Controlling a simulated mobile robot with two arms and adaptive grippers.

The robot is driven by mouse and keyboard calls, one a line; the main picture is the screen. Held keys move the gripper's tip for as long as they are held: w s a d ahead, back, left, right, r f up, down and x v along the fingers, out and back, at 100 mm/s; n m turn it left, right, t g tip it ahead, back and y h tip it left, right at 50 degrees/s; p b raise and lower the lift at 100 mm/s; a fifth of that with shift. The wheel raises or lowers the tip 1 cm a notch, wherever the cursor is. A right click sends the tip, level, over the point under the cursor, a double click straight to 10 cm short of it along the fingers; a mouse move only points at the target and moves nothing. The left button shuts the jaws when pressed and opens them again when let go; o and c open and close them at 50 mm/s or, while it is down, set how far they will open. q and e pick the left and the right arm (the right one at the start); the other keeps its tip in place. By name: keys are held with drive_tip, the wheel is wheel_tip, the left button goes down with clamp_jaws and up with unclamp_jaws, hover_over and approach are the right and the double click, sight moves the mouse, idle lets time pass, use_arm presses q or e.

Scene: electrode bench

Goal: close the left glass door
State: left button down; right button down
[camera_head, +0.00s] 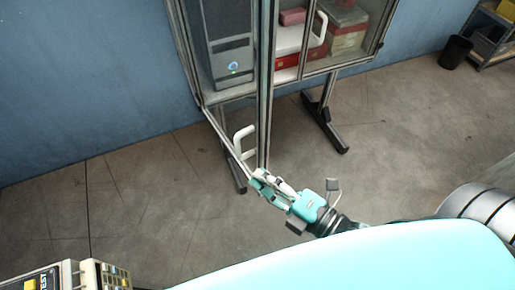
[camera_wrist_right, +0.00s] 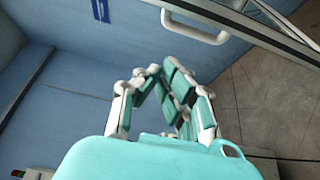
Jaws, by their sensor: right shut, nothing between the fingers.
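The left glass door (camera_head: 264,80) stands open in the head view, swung out from the cabinet with its metal-framed free edge toward me. Its white handle (camera_head: 241,146) is near the bottom of that edge. The handle also shows at the top of the right wrist view (camera_wrist_right: 196,30), with the door frame (camera_wrist_right: 258,30) beside it. My right gripper (camera_head: 259,180) is shut and empty, close to the lower corner of the door; I cannot tell if it touches. Its fingers show in the right wrist view (camera_wrist_right: 163,78), apart from the handle. My left gripper is out of view.
The cabinet's right glass door has a white handle (camera_head: 320,28). Red and white boxes (camera_head: 347,28) and a dark tower unit (camera_head: 228,50) show behind the glass. A black bin (camera_head: 455,52) stands far right. An instrument (camera_head: 98,274) is at bottom left.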

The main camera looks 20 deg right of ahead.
sight(258, 155)
drive_tip(key=w+p, duration=0.1)
drive_tip(key=w, duration=0.1)
drive_tip(key=w+p, duration=0.1)
drive_tip(key=w, duration=0.1)
drive_tip(key=w+p, duration=0.1)
drive_tip(key=w, duration=0.1)
drive_tip(key=shift+d, duration=0.4)
